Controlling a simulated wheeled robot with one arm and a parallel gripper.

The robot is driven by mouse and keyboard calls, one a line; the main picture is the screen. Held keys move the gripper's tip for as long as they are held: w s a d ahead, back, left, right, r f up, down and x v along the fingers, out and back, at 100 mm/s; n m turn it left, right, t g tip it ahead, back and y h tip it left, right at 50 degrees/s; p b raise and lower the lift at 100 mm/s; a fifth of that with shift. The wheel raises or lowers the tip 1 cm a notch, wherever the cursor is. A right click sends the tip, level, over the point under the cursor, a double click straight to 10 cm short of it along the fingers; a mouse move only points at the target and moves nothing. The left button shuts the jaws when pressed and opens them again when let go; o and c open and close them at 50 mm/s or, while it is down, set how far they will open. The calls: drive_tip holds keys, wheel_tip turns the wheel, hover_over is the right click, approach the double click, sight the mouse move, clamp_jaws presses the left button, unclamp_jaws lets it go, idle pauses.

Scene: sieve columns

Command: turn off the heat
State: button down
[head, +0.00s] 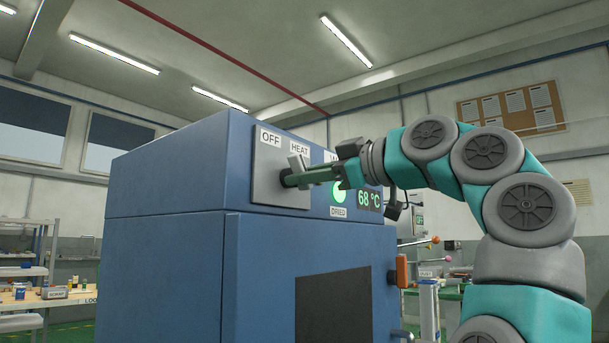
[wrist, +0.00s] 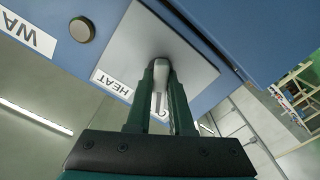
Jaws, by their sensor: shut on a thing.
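The handle's end lies near the HEAT label (wrist: 115,84); the fingers partly cover the OFF label. I cannot tell the exact setting.
A lit green lamp (head: 339,193) sits above the label DRIED (head: 339,211). A display (head: 368,199) beside it reads 68 °C. A round button (wrist: 82,30) lies beside the plate. A workbench (head: 45,300) stands far left. The cabinet's dark window (head: 333,305) is below.

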drive_tip(key=shift+n, duration=0.3)
drive_tip(key=c, duration=0.8)
unclamp_jaws()
drive_tip(key=shift+s+d, duration=0.1)
drive_tip(key=b+v, duration=0.1)
drive_tip(key=v, duration=0.6)
drive_tip(key=shift+s+d, duration=0.2)
